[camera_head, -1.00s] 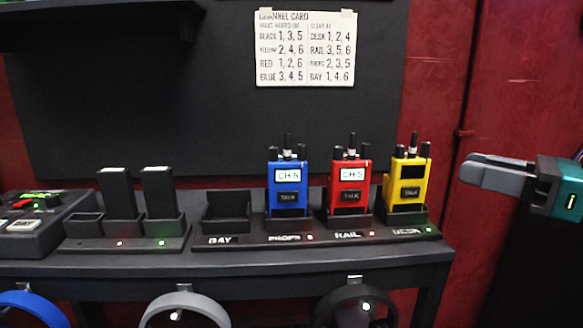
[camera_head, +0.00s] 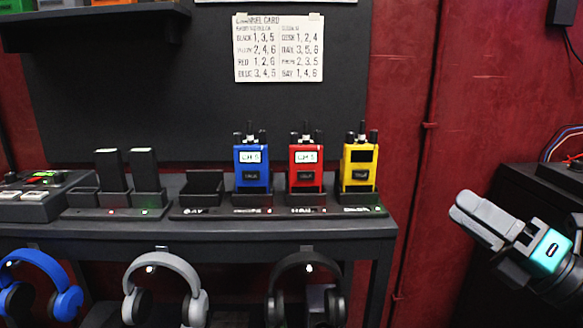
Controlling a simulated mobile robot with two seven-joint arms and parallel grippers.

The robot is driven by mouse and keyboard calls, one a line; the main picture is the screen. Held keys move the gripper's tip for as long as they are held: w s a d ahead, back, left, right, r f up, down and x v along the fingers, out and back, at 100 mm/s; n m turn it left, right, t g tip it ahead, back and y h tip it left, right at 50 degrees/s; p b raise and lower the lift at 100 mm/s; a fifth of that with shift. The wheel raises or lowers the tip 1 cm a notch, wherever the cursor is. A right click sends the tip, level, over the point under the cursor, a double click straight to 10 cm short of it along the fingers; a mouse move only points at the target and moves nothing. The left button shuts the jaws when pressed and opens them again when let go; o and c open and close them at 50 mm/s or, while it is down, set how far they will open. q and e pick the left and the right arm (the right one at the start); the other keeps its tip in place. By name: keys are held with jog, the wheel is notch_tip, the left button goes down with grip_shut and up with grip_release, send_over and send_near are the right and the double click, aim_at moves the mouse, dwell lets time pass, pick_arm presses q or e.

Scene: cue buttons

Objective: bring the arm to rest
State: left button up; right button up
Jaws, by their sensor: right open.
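My right gripper (camera_head: 482,218) is at the right of the head view, off the right end of the table and apart from everything. It is open with nothing seen between its fingers. My left gripper is not in view. A blue radio (camera_head: 251,165), a red radio (camera_head: 306,167) and a yellow radio (camera_head: 358,166) stand upright in the charging rack (camera_head: 222,212) on the table. The blue and red ones have lit screens; the yellow one's screen is dark. The leftmost rack slot, BAY (camera_head: 203,188), is empty.
A battery charger (camera_head: 100,212) with two upright batteries stands left of the rack. Blue (camera_head: 70,268), grey (camera_head: 188,268) and black headphones (camera_head: 305,258) hang under the table edge. A channel card (camera_head: 293,48) is on the back board. A dark cabinet (camera_head: 520,180) stands at the right.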

jog(key=s+a+f+m+h, duration=0.15)
jog(key=f+m+h, duration=0.45)
jog(key=f+m, duration=0.6)
jog(key=s+a+f+m+h, duration=0.15)
jog(key=f+m+h, duration=0.45)
jog(key=f+m, duration=0.6)
jog(key=s+a+f+m+g, duration=0.6)
jog(key=s+a+f+m, duration=0.2)
jog(key=s+f, duration=0.35)
pick_arm(q)
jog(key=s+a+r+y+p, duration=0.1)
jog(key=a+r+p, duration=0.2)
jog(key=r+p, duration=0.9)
jog(key=p, duration=0.5)
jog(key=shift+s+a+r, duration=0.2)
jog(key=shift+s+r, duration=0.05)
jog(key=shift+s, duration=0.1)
pick_arm(e)
jog(key=d+r, duration=0.3)
jog(key=r, duration=0.8)
jog(key=shift+s+d+r+t+h, duration=0.25)
jog(key=shift+d+r+t+h, duration=0.05)
jog(key=shift+d+r, duration=0.1)
